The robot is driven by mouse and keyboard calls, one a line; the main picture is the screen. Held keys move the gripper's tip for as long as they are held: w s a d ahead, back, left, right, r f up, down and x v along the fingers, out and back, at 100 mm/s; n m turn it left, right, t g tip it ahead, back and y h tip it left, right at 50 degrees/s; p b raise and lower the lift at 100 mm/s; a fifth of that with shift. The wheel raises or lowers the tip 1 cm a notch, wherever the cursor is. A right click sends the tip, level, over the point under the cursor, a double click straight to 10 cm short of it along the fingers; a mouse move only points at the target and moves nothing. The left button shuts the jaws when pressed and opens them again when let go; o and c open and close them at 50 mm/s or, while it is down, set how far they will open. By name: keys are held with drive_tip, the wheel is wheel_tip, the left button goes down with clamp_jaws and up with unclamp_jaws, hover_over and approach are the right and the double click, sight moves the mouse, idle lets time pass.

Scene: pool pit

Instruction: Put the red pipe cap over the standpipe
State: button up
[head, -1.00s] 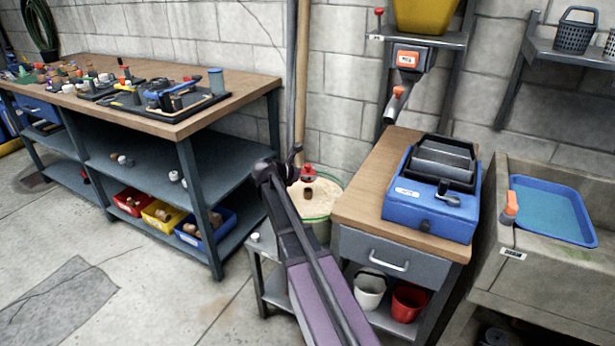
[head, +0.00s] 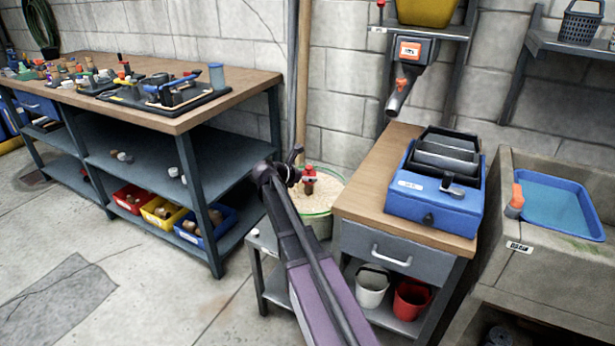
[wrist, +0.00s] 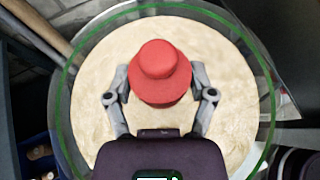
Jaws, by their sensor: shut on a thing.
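The red pipe cap (wrist: 162,70) is held between the two fingers of my gripper (wrist: 160,88), which is shut on it. In the head view the cap (head: 309,179) shows small over the sand-filled tub (head: 318,219). The standpipe is hidden below the cap in the wrist view. In the head view I cannot clearly make it out, nor tell how far the cap sits over it.
The tub's green rim (wrist: 68,88) circles the pale sand around my gripper. A wooden pole (head: 302,80) stands behind it. A wooden-topped bench with a blue machine (head: 430,205) is close on the right. A long workbench (head: 150,105) stands to the left.

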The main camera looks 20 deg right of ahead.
sight(307, 185)
drive_tip(key=shift+f+b, duration=1.15)
drive_tip(key=shift+f, duration=0.35)
drive_tip(key=shift+f+b, duration=0.55)
drive_tip(key=shift+b, duration=0.05)
idle(0.8)
drive_tip(key=o, duration=0.8)
drive_tip(key=shift+o, duration=0.2)
drive_tip(key=p+v, duration=0.5)
drive_tip(key=v, duration=0.6)
idle(0.7)
idle(0.7)
